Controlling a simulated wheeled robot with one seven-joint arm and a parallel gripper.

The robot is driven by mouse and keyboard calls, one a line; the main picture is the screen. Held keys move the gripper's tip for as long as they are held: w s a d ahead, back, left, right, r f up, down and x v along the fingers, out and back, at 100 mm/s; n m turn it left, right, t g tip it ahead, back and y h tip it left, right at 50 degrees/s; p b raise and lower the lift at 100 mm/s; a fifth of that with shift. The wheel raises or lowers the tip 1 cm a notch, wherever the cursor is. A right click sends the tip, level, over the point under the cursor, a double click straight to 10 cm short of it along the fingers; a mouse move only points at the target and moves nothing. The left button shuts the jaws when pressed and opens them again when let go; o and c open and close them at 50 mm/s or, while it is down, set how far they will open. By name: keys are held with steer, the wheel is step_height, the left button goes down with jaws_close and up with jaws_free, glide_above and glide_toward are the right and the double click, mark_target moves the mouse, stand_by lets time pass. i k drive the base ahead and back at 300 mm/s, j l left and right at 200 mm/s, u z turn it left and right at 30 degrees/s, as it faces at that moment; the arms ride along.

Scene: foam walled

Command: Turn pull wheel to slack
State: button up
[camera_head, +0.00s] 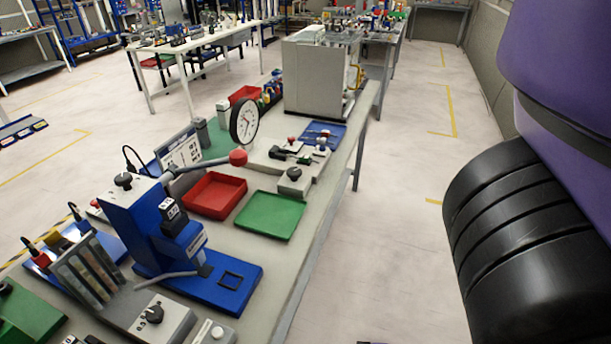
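I cannot tell for certain which part is the pull wheel, and no marking for slack is readable. A grey box with a black knob (154,313) and small printed marks stands at the front of the near bench. A smaller black knob (295,173) sits on a pale block beyond the green tray. A dark round knob (124,180) tops the blue press (168,240). The press has a lever ending in a red ball (238,157). My gripper is out of view; purple and black parts of my arm fill the right side.
Other benches stand behind. The floor (392,215) right of the bench is clear.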

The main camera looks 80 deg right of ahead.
mark_target(293, 173)
steer(key=l+z, duration=0.15)
steer(key=z, duration=1.15)
steer(key=k+l, duration=0.05)
steer(key=l, duration=0.05)
